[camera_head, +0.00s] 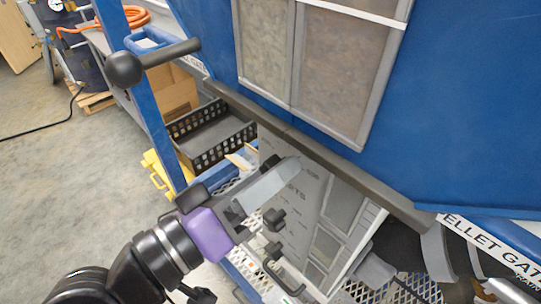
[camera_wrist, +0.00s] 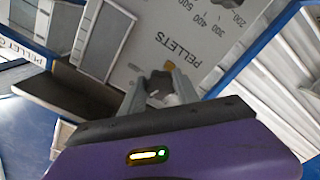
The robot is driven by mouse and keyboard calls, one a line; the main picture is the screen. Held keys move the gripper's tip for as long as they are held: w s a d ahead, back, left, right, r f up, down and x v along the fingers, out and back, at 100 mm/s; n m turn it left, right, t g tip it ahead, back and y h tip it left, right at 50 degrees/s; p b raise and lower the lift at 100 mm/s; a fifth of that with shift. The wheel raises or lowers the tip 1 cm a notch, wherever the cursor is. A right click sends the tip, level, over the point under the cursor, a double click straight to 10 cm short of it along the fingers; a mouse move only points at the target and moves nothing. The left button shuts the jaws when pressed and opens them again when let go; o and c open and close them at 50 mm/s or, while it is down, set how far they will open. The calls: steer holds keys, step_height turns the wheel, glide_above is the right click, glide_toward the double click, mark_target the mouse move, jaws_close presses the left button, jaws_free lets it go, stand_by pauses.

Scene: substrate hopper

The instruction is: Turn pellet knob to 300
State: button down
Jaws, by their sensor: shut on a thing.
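In the head view my gripper (camera_head: 272,180) reaches in from the lower left to the panel (camera_head: 300,190), below the hopper's edge.
A black crate (camera_head: 210,135) stands behind, and a blue post (camera_head: 150,110) with a black handle rises at left.

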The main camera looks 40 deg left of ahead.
steer(key=n+p, duration=0.1)
steer(key=n, duration=0.1)
steer(key=shift+r+n+p, duration=0.2)
steer(key=shift+n+p, duration=0.2)
steer(key=n, duration=0.2)
steer(key=shift+f+n, duration=0.1)
steer(key=shift+n, duration=0.3)
steer(key=n, duration=0.6)
steer(key=shift+a, duration=0.1)
steer(key=shift+s, duration=0.1)
steer(key=c, duration=0.9)
jaws_free()
